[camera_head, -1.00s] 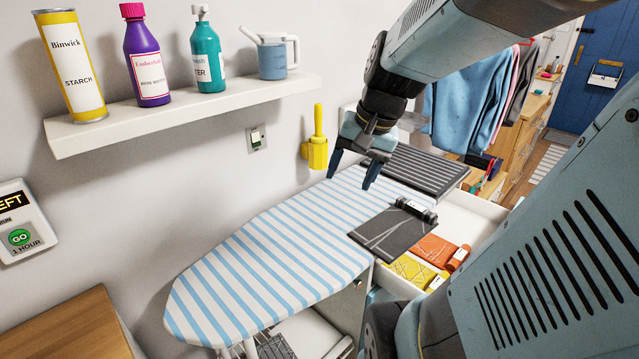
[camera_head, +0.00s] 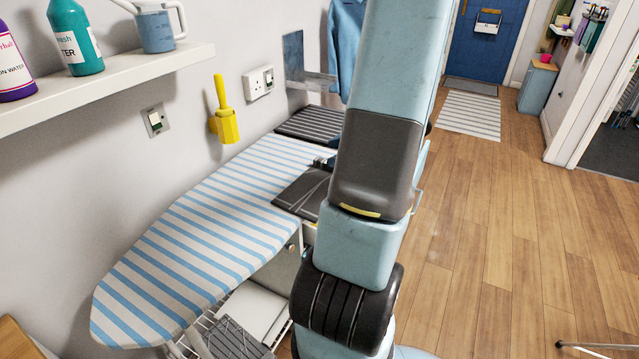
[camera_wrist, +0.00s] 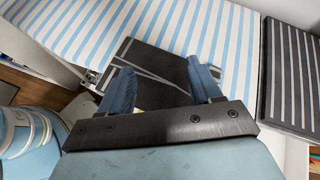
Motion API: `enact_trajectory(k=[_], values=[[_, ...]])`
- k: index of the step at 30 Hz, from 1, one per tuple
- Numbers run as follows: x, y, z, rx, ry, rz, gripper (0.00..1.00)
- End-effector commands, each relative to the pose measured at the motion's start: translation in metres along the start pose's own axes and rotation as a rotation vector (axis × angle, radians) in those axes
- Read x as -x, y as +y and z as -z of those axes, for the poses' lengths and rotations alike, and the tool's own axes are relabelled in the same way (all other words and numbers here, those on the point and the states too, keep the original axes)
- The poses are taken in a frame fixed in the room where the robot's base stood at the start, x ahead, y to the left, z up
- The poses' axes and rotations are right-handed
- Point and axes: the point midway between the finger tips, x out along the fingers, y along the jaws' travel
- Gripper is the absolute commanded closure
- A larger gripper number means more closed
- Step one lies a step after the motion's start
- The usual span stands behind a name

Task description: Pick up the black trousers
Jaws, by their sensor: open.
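A flat dark piece with thin pale lines (camera_head: 303,192) lies at the right edge of the blue-striped ironing board (camera_head: 200,225). I cannot tell for certain whether it is the black trousers. In the wrist view this dark piece (camera_wrist: 158,62) lies beneath my gripper (camera_wrist: 161,82). My two blue fingers are apart, one over each side of it, with nothing held between them. I cannot tell whether they touch it. In the head view my arm hides most of my gripper and the right part of the dark piece.
A dark pale-striped panel (camera_head: 310,122) lies beyond the board's far end, also at right in the wrist view (camera_wrist: 290,75). A shelf with bottles (camera_head: 110,85) and a yellow holder (camera_head: 225,122) are on the wall.

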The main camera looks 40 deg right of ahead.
Motion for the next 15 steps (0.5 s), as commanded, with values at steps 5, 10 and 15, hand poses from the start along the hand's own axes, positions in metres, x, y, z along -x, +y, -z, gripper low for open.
enact_trajectory(k=[5, 10, 15], values=[[0.027, -0.014, 0.065, -0.240, -0.070, 0.174, 0.36], [0.044, -0.018, 0.104, -0.377, -0.115, 0.284, 0.36], [0.049, -0.020, 0.119, -0.428, -0.134, 0.328, 0.36]])
